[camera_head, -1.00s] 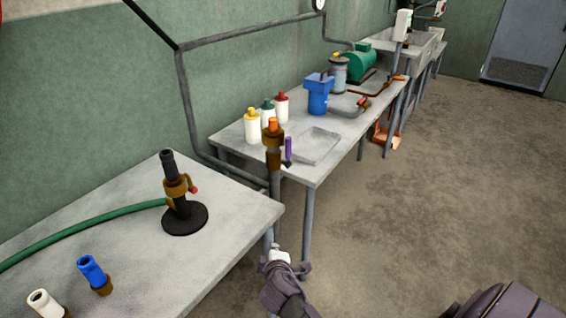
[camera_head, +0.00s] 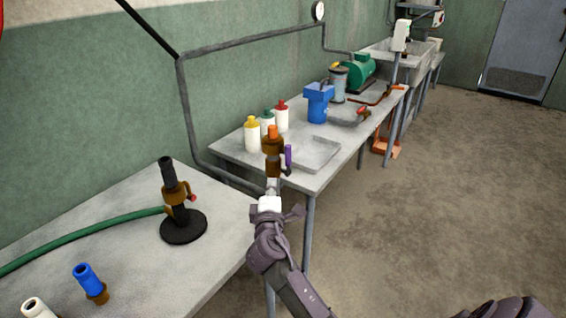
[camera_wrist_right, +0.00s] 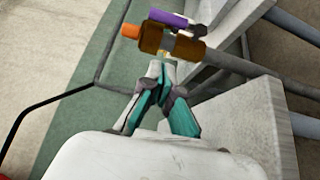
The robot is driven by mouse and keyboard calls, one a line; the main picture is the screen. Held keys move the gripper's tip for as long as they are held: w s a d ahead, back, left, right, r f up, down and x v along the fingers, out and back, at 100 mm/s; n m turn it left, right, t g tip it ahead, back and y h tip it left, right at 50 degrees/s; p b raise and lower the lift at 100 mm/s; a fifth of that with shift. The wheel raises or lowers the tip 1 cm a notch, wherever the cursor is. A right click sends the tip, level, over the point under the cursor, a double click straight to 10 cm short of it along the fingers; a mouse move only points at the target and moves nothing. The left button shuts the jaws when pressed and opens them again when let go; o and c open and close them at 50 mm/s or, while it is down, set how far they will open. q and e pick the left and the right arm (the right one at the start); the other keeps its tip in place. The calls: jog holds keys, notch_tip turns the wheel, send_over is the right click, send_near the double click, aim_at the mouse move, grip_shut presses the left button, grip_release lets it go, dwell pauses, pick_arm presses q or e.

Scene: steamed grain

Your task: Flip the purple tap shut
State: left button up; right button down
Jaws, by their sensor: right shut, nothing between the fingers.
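The purple tap (camera_head: 288,156) is a small purple handle on the right side of a brown valve body (camera_head: 272,146) with an orange top. In the head view the handle stands upright alongside the body. In the right wrist view the purple handle (camera_wrist_right: 168,18) lies along the brown body (camera_wrist_right: 172,40), near the top of the picture. My right gripper (camera_head: 272,186) is shut and empty, just below the valve. In the right wrist view its fingertips (camera_wrist_right: 162,68) are close under the brown body; I cannot tell whether they touch it. My left gripper is not in view.
The near table (camera_head: 120,235) holds a burner (camera_head: 183,225) with a green hose and blue and white fittings. The far table (camera_head: 235,140) behind the valve holds several bottles, a tray (camera_head: 315,152) and a blue device (camera_head: 318,102). Open floor (camera_head: 440,200) lies to the right.

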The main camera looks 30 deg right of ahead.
aim_at(286, 160)
jog(key=s+d+x, duration=0.1)
jog(key=d+x, duration=0.1)
jog(key=x, duration=0.9)
jog(key=shift+d+p, duration=0.4)
jog(key=shift+p, duration=0.05)
